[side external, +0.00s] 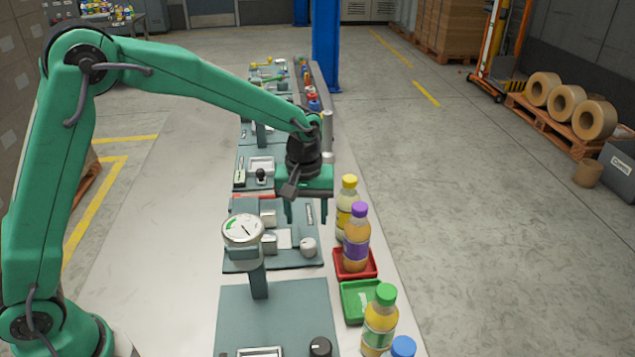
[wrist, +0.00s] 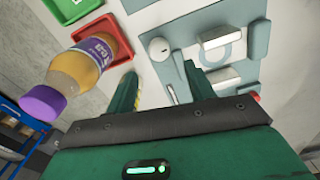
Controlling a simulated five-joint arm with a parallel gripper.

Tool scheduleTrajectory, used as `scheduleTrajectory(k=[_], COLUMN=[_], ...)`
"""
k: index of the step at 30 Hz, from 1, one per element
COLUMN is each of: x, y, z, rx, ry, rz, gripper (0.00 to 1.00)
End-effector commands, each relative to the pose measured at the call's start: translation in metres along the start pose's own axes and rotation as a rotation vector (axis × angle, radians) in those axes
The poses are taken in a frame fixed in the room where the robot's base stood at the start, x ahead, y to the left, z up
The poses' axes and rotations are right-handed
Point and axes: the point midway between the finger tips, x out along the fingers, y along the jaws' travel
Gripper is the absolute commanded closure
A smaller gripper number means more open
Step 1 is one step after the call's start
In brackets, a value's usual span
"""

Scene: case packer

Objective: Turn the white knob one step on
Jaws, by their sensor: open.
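The white knob (side external: 308,247) is a short round cap on the right of a grey-green panel (side external: 290,262), beside a round dial gauge (side external: 243,230). In the wrist view the white knob (wrist: 159,48) shows ahead of the fingertips, with a dark mark on its face. My gripper (side external: 307,213) points down over the far part of this panel, behind the knob. In the wrist view my gripper (wrist: 162,85) has its two green fingers apart with nothing held between them. The knob is outside the fingers, and I see no contact.
A purple-capped bottle (side external: 356,240) stands in a red tray (side external: 367,263) right of the knob, with a yellow-capped bottle (side external: 347,205) behind. A green tray (side external: 357,301) and a green-capped bottle (side external: 380,325) are nearer. A black knob (side external: 320,347) sits on the near panel.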

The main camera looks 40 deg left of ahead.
Motion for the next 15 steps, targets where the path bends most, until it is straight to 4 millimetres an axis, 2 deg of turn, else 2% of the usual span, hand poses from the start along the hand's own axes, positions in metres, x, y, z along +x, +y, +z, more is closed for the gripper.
scheduleTrajectory(k=[5,15], x=[0.011,0.050], y=[0.000,0.000], z=[0.000,0.001], rx=[0.000,0.000], ry=[-0.001,-0.002], rz=[-0.001,-0.002], gripper=[0.46,0.46])
